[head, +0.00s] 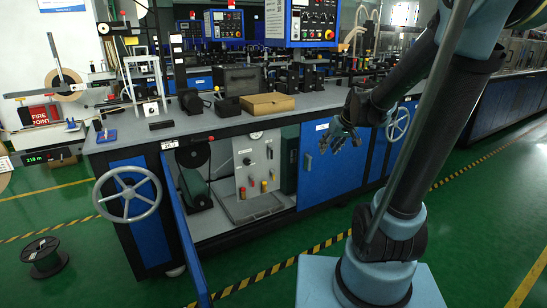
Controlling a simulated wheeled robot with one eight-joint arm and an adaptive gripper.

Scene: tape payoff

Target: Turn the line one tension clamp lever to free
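My gripper (338,142) hangs at the end of my arm, in front of the bench's blue doors and just below the worktop edge. Its fingers look spread apart, with nothing visible between them. I cannot pick out the tension clamp lever for certain. A small blue-based fitting (107,134) stands on the left end of the worktop, far left of my gripper, but it is too small to identify. A payoff stand with a tan tape roll (66,84) is at the far left. No clamp setting can be read.
The long grey-topped bench (185,124) carries a cardboard box (268,104) and several fixtures. A blue door (186,240) stands open below, near a handwheel (127,194). A black spool (44,257) lies on the green floor. The floor before the bench is mostly clear.

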